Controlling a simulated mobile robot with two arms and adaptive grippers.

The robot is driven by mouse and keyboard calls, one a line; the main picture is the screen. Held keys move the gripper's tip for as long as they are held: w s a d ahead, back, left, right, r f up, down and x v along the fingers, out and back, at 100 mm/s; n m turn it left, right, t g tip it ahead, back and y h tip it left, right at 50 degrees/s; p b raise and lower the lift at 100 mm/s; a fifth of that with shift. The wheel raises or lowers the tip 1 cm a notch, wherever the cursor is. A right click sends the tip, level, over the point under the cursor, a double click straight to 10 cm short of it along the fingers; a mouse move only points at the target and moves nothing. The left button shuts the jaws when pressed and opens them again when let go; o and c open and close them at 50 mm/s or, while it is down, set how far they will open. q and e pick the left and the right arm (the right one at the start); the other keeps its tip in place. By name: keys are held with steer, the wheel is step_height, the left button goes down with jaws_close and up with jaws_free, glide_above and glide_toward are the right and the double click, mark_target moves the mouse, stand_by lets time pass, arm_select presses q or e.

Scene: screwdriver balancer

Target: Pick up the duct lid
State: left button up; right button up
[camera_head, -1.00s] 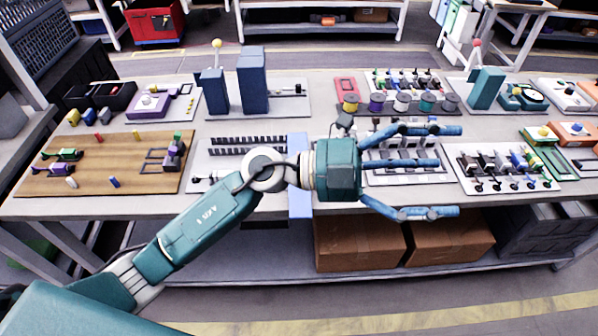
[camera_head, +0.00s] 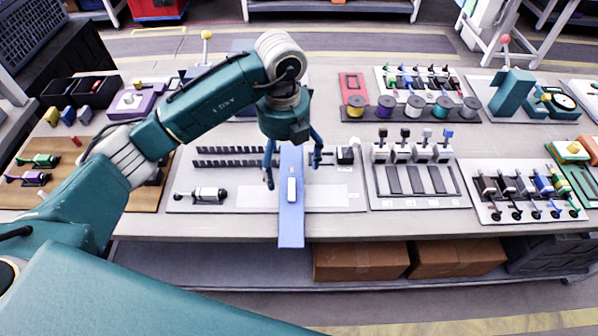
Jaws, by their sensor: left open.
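The duct lid appears to be the long flat blue strip (camera_head: 291,222), with a small white block (camera_head: 291,190) on its top. It lies across the light grey board (camera_head: 225,207), and its near end sticks out past the table's front edge. My left gripper (camera_head: 292,174) points down over the strip with open fingers, one to its left and one to its right. I see no contact with the strip or block. My right gripper is not in view.
Dark slotted ducts (camera_head: 225,163) and a small cylindrical part (camera_head: 205,194) sit on the same board. To the right are a board with upright switches (camera_head: 412,190) and a row of spools (camera_head: 400,108). A wooden board (camera_head: 140,197) is at left, partly behind my arm.

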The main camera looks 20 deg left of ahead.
mark_target(286, 191)
arm_select(q)
steer(key=shift+a+f, duration=0.1)
steer(key=shift+f, duration=0.15)
steer(key=shift+s+f+p, duration=0.2)
steer(key=shift+f+p, duration=0.1)
steer(key=shift+f, duration=0.2)
steer(key=f, duration=0.3)
steer(key=shift+s, duration=0.35)
steer(key=shift+f+p, duration=0.3)
steer(key=shift+p, duration=0.1)
steer(key=f+p, duration=0.2)
steer(key=f, duration=0.2)
steer(key=shift+s+f, duration=0.15)
steer(key=shift+s, duration=0.05)
steer(key=shift+f, duration=0.3)
steer(key=shift+w+f, duration=0.1)
steer(key=shift+c, duration=0.5)
steer(key=c, duration=1.3)
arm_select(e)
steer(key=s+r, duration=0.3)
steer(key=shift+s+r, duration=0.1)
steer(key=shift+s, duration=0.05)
arm_select(q)
steer(key=shift+c, duration=0.2)
